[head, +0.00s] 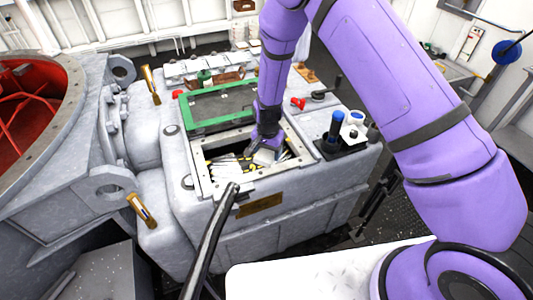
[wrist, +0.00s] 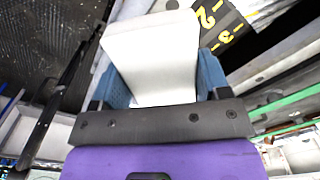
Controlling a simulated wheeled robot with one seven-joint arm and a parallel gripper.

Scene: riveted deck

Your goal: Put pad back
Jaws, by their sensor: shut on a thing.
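The pad (wrist: 155,60), a pale white block, fills the middle of the wrist view between the blue fingers of my gripper (wrist: 162,82). My gripper is shut on it. In the head view, my gripper (head: 260,146) points down into the open compartment (head: 203,178) in the top of the grey machine housing. A pale grey piece (head: 267,156) at its fingertips appears to be the pad. The fingers partly hide it, and I cannot tell whether it touches the compartment's contents.
Several white and yellow-black items (head: 228,163) lie in the compartment. A green-framed dark panel (head: 222,105) is behind it. A black rod (head: 210,240) rises in front. Blue- and white-topped items (head: 345,130) stand at right. A red-lined round opening (head: 25,105) is at left.

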